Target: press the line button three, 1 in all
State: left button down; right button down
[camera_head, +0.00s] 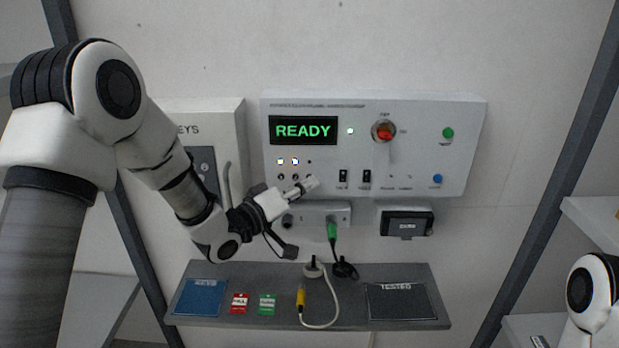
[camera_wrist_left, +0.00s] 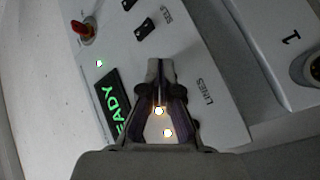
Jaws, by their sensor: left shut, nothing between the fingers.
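A pale control panel (camera_head: 420,150) on the back wall carries a display (camera_head: 303,130) reading READY in green.
The panel also has two black switches (camera_head: 343,176), a red knob (camera_head: 384,131), a green button (camera_head: 448,133) and a blue button (camera_head: 437,179). A socket strip with a green plug (camera_head: 332,231) is below. A grey shelf (camera_head: 345,318) holds cards and a cable. A key cabinet (camera_head: 232,125) stands left.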

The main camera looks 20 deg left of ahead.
pick_arm(q)
jog(key=shift+w+a, duration=0.1)
jog(key=shift+w, duration=0.2)
dwell(0.7)
jog(key=shift+s, duration=0.1)
jog(key=shift+s+d, duration=0.2)
jog(key=shift+s, duration=0.4)
jog(key=s, duration=0.2)
jog(key=s+d+b, duration=0.1)
jog(key=s, duration=0.1)
jog(key=shift+s+d, duration=0.2)
jog(key=shift+s, duration=0.2)
dwell(0.3)
